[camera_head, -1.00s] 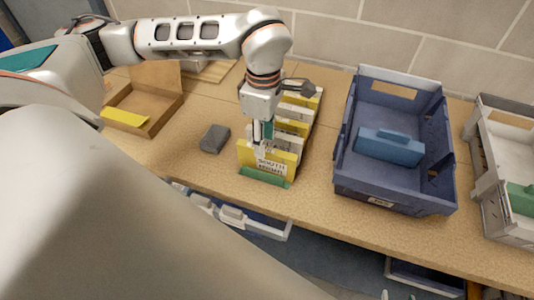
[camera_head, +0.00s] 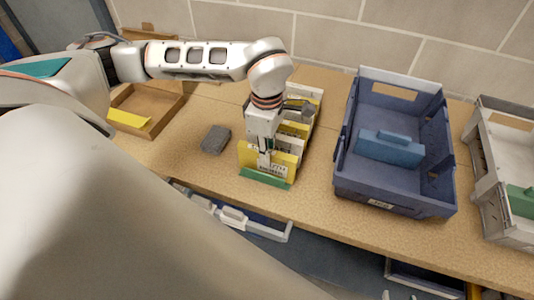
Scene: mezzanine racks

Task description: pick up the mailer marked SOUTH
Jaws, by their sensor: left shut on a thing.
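The mailer marked SOUTH (camera_head: 255,160) is yellow with a white label, partly hidden by my gripper. It stands upright at the front of a row of yellow and white mailers in a green rack (camera_head: 262,180). The label lettering is too small to read fully now. My left gripper (camera_head: 265,162) points down at the top of this front mailer and is shut on it. The mailer still stands in the rack. My right gripper is not in view.
A blue crate (camera_head: 345,180) holding a blue object (camera_head: 390,148) stands right of the rack. A grey crate (camera_head: 484,185) is at the far right. A grey block (camera_head: 215,139) lies left of the rack. A cardboard box (camera_head: 160,122) with a yellow piece sits further left.

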